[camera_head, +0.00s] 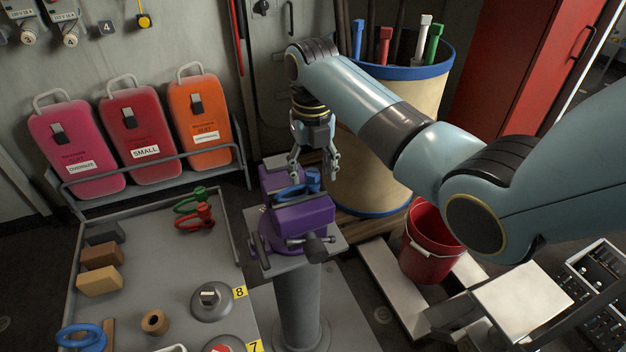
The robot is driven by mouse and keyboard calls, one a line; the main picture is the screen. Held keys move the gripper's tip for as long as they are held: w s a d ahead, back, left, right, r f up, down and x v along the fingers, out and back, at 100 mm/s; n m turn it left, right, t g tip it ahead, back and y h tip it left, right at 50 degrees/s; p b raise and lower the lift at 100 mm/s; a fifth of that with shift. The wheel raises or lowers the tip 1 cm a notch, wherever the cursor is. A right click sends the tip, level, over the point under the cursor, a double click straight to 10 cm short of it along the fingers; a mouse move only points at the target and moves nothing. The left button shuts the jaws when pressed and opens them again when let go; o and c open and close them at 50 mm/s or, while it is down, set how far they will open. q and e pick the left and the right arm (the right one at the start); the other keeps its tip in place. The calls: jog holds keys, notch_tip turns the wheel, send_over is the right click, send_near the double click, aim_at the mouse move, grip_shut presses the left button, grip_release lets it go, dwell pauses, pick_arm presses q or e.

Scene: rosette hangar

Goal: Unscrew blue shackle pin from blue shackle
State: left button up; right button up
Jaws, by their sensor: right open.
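The blue shackle (291,192) sits in the jaws of the purple vise (304,214), which stands on a grey pedestal. The blue shackle pin (313,176) shows at the right end of the shackle, its head upward. How deep it is threaded I cannot tell. My right gripper (314,172) points down from above with its two fingers apart, one on each side of the pin head. It is open, and I cannot tell whether a finger touches the pin. My left gripper is not in view.
A grey tray table (170,262) at left holds green (190,198) and red shackles (196,217), blocks and a blue looped item (80,336). A tan barrel (384,130) stands behind the vise. A red bucket (428,245) stands right of it. Suit cases (135,135) line the wall.

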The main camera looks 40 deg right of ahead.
aim_at(312, 172)
jog(key=shift+r, duration=2)
